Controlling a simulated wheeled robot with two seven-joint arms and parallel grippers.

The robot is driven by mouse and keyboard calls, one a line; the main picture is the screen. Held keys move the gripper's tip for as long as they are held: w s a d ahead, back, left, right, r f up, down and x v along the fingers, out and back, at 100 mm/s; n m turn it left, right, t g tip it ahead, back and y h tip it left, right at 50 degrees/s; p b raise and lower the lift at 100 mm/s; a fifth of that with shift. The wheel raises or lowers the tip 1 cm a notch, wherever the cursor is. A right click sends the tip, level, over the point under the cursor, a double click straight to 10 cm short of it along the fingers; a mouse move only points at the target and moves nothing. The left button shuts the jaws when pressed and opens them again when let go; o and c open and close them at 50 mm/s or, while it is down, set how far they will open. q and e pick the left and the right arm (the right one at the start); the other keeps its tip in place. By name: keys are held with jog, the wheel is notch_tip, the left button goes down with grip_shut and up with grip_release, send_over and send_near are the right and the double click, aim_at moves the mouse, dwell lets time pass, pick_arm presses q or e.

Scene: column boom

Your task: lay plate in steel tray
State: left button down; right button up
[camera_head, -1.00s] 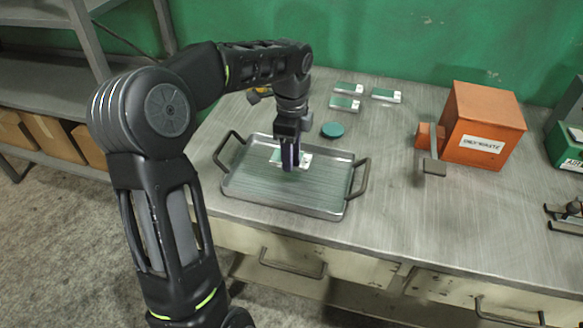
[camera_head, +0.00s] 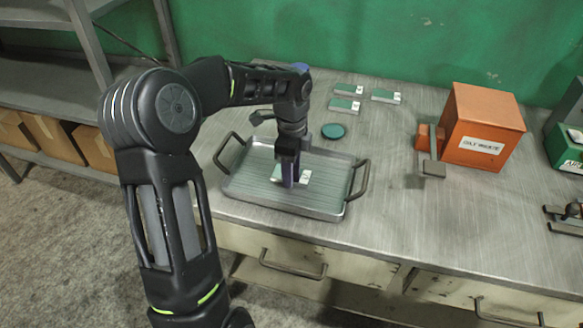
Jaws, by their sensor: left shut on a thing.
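The steel tray (camera_head: 240,190) is a shallow rectangle with a dark handle at each end, on the metal bench. My left gripper (camera_head: 289,182) points down inside the tray's outline and is shut on a small flat plate (camera_head: 305,177). The plate is green with a white label at its right end. The gripper hides the plate's middle. The plate is at or very near the tray floor; I cannot tell whether it touches. My right gripper is not in view.
Three similar green-and-white plates (camera_head: 344,104) lie behind the tray, with a round teal disc (camera_head: 333,131) nearer it. An orange box (camera_head: 484,125) stands to the right, with a small orange and metal piece (camera_head: 431,150) beside it.

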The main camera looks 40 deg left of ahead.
pick_arm(q)
jog(key=shift+f, duration=0.1)
jog(key=c, duration=0.6)
grip_release()
notch_tip(320, 180, up, 12)
jog(key=shift+r, duration=0.15)
dwell(0.5)
